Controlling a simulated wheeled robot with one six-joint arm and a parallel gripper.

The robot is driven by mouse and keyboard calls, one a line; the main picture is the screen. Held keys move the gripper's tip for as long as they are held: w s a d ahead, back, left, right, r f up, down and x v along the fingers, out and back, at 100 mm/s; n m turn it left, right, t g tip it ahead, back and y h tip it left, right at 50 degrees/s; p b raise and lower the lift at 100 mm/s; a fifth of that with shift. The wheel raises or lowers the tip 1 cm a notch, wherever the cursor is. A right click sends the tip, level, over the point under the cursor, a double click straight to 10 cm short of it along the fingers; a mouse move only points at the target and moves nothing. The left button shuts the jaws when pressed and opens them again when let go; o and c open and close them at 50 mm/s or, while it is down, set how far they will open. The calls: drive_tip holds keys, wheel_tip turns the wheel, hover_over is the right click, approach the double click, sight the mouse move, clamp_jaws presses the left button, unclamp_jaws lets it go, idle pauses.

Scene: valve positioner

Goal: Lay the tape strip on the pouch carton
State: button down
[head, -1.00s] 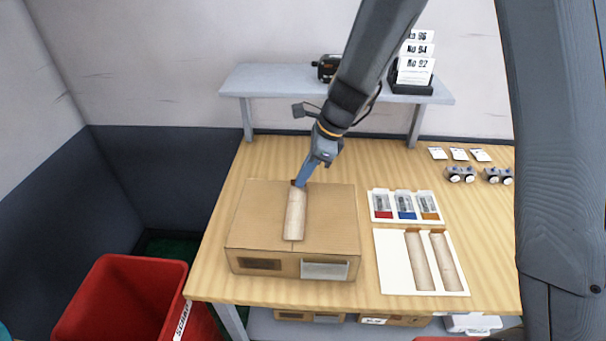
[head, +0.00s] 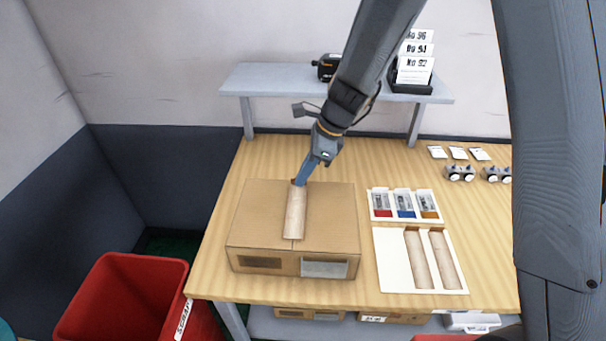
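The pouch carton (head: 333,220) is a closed brown box at the left-middle of the wooden table. A pale tan tape strip (head: 294,212) lies along the middle of its top, over the centre seam, its near end by the carton's front edge. My gripper (head: 299,182) is at the strip's far end, which has a darker brown tab. The fingers look closed on that tab. Whether the strip is pressed flat or slightly above the top I cannot tell.
A white card (head: 394,262) with two more tape strips (head: 444,260) lies right of the carton. Behind it is a tray of coloured pouches (head: 405,215). A red bin (head: 118,300) stands left of the table, and a grey shelf (head: 280,80) stands at the back.

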drive_tip(key=shift+f, duration=0.15)
drive_tip(key=c, duration=2)
unclamp_jaws()
drive_tip(key=b+v, duration=0.2)
drive_tip(key=v, duration=0.6)
drive_tip(key=s+d+f+n+h+b, duration=0.1)
drive_tip(key=s+d+f+n, duration=0.1)
drive_tip(key=s+d+n, duration=0.2)
drive_tip(key=s+d+f+n+t+h+b, duration=0.1)
drive_tip(key=s+d+f+n+h, duration=0.1)
drive_tip(key=s+d+n, duration=0.3)
drive_tip(key=s+d+f+n+h+b, duration=0.1)
drive_tip(key=s+d+n, duration=0.4)
drive_tip(key=d+n, duration=0.4)
drive_tip(key=shift+d+f+b, duration=0.2)
drive_tip(key=shift+d, duration=0.4)
drive_tip(key=shift+d+f+b, duration=0.2)
drive_tip(key=shift+d, duration=0.35)
